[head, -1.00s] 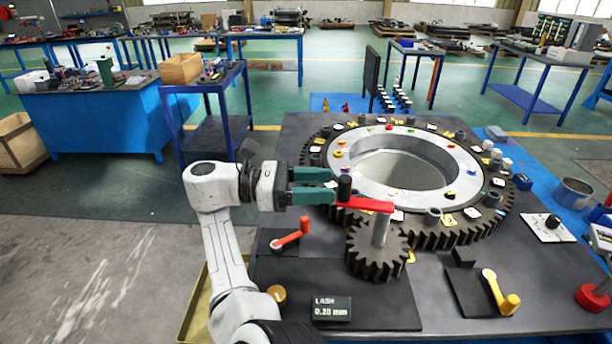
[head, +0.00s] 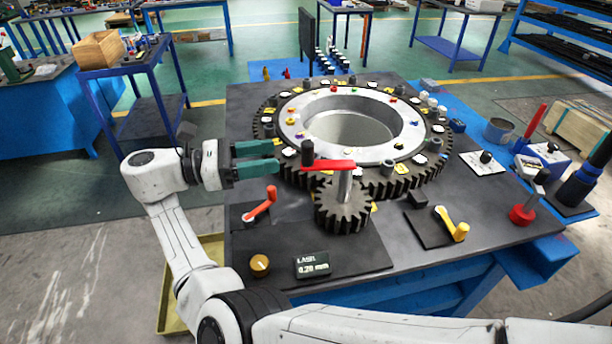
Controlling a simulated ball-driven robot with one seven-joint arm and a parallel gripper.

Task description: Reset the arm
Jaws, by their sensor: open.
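My gripper (head: 277,158) is at the left of the dark table, its green fingers apart and pointing right. The fingertips are close to the black knob (head: 307,153) of the red crank handle (head: 335,165). I cannot tell whether they touch it, but nothing shows between the fingers. The crank sits on a shaft above a small dark pinion gear (head: 342,213). The pinion stands at the front edge of the large ring gear (head: 410,183). My arm reaches up from the bottom of the view, bent at the elbow.
A red-handled lever (head: 262,204), a brass knob (head: 260,265) and a "LASH 0.20 mm" display (head: 312,265) are on the table's front left. A yellow lever (head: 452,224) is at right. A wooden box (head: 99,49) stands on a blue bench behind left.

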